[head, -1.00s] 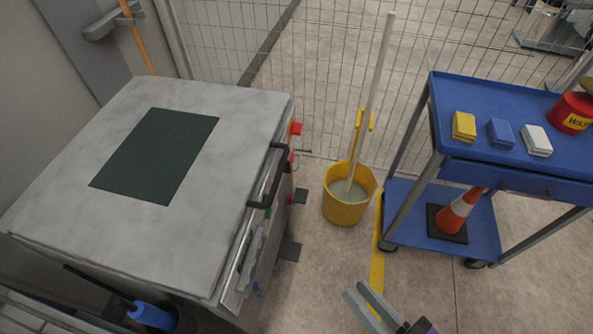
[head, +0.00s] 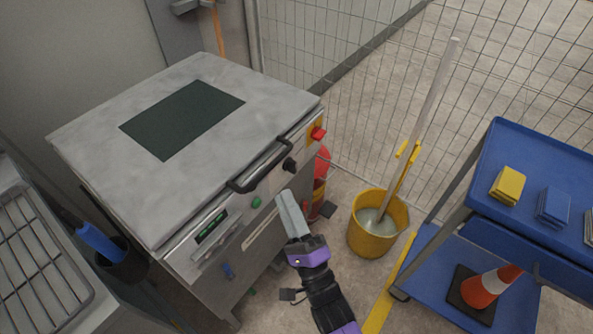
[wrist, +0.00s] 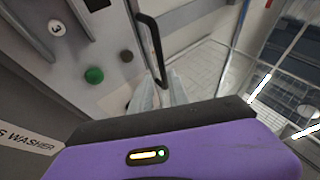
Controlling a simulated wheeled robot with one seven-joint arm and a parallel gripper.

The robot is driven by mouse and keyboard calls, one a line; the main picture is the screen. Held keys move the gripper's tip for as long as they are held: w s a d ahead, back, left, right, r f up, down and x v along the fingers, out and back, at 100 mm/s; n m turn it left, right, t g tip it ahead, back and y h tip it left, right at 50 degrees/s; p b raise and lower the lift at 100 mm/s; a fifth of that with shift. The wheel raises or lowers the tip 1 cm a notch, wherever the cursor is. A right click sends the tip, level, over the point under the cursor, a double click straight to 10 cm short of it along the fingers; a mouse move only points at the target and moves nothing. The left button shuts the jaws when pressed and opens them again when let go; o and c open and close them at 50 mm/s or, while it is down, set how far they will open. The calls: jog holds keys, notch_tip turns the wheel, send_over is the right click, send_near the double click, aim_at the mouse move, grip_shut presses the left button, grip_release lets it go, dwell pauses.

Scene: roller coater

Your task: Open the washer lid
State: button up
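The washer lid (head: 230,110) is a grey, flat top with a dark green panel, lying shut on the washer body (head: 175,270). A black bar handle (head: 262,168) sticks out from its front edge; it also shows in the wrist view (wrist: 152,42). My gripper (head: 288,205) is in front of the washer, below and a little right of the handle, with its fingers pointing up. In the wrist view its fingertips (wrist: 161,84) are slightly apart, and the lower end of the handle appears between them. I see no clear contact with the handle.
The washer front has a green button (head: 256,202), a black knob (head: 289,164) and a red switch (head: 318,133). A yellow bucket (head: 372,243) with a mop and a blue cart (head: 440,277) stand to the right. A wire rack (head: 35,240) is at left.

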aim_at(270, 164)
jog(key=p+x, duration=0.1)
jog(key=x, duration=0.7)
jog(key=shift+w+a+r, duration=0.15)
jog(key=shift+w+r, duration=0.1)
jog(key=shift+r, duration=0.05)
grip_shut()
dwell(1.2)
